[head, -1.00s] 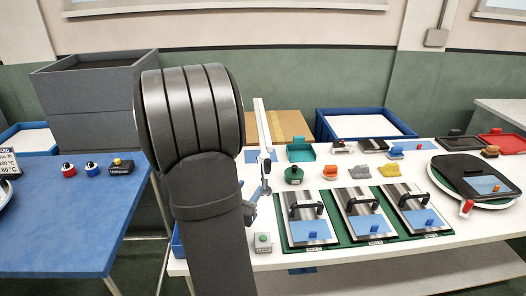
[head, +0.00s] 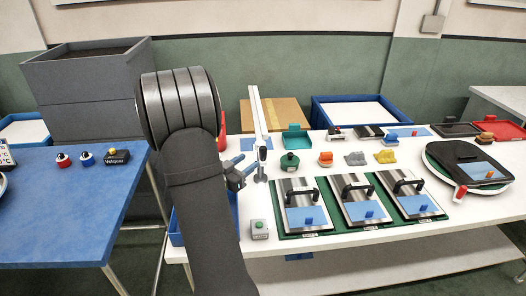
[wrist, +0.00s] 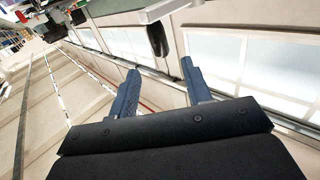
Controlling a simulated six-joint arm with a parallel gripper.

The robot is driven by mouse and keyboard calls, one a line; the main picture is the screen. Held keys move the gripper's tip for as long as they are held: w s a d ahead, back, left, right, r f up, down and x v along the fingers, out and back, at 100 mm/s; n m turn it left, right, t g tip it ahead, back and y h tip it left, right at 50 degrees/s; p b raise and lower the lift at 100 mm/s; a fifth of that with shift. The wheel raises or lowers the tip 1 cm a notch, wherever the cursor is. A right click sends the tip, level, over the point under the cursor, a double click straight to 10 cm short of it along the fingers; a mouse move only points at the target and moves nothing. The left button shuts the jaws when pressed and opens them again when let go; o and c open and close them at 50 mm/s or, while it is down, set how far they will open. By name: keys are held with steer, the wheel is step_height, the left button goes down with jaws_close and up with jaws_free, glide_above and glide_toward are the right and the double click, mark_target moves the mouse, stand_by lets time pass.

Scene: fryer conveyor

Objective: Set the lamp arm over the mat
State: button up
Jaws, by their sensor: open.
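The lamp arm (head: 257,112) is a thin white bar rising from a small grey stand at the left end of the white table. A green mat (head: 331,206) lies on this table under three metal plates with black handles; I cannot tell whether it is the task's mat. My gripper (head: 243,163) is just left of the lamp stand, its blue fingers apart. I cannot tell whether they touch the stand. In the wrist view my gripper (wrist: 158,80) is open with nothing between the fingers. A pale bar with a dark piece, unidentified, shows above them.
A green-button box (head: 259,229) stands near the front left. Behind the plates are a dark green knob (head: 289,161), a teal tray (head: 296,141) and several small items. A round board (head: 455,188) lies at right. A blue table (head: 70,210) stands left, across a gap.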

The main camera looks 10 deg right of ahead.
mark_target(261, 152)
steer(key=x, duration=0.9)
jaws_close()
